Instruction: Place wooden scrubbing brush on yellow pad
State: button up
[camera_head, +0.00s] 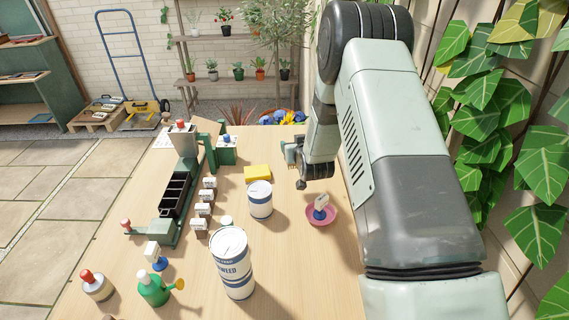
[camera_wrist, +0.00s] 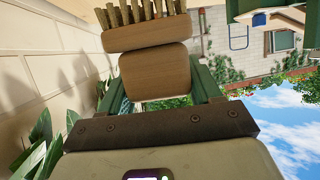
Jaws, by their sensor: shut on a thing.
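The wooden scrubbing brush (camera_wrist: 155,72) is between the green fingers of my gripper (camera_wrist: 158,88) in the wrist view, with its bristles at the top of the picture. My gripper (camera_head: 297,156) is shut on the brush. In the head view, it is above the table, to the right of and a little behind the yellow pad. The brush shows there only as a small tan shape, partly hidden. The yellow pad (camera_head: 257,172) lies on the table behind a white tin and looks bare. The pad is not visible in the wrist view.
A white tin (camera_head: 260,200) stands just in front of the pad. A green rack with black trays (camera_head: 176,195) stands left. The wooden table (camera_head: 285,270) is clear front right.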

jog(key=w+a+r+n+g+y, duration=0.2)
jog(key=a+n+y, duration=0.1)
jog(key=a, duration=0.3)
jog(key=w+a+r+n+g+y, duration=0.1)
jog(key=w+a+n+y, duration=0.2)
jog(key=a, duration=0.4)
jog(key=y, duration=0.1)
send_over(254, 168)
jog(key=shift+n+g, duration=0.4)
notch_tip(254, 168, down, 10)
jog(key=shift+s+r, duration=0.1)
jog(key=shift+r, duration=0.15)
jog(key=shift+f, duration=0.1)
jog(key=o, duration=1.1)
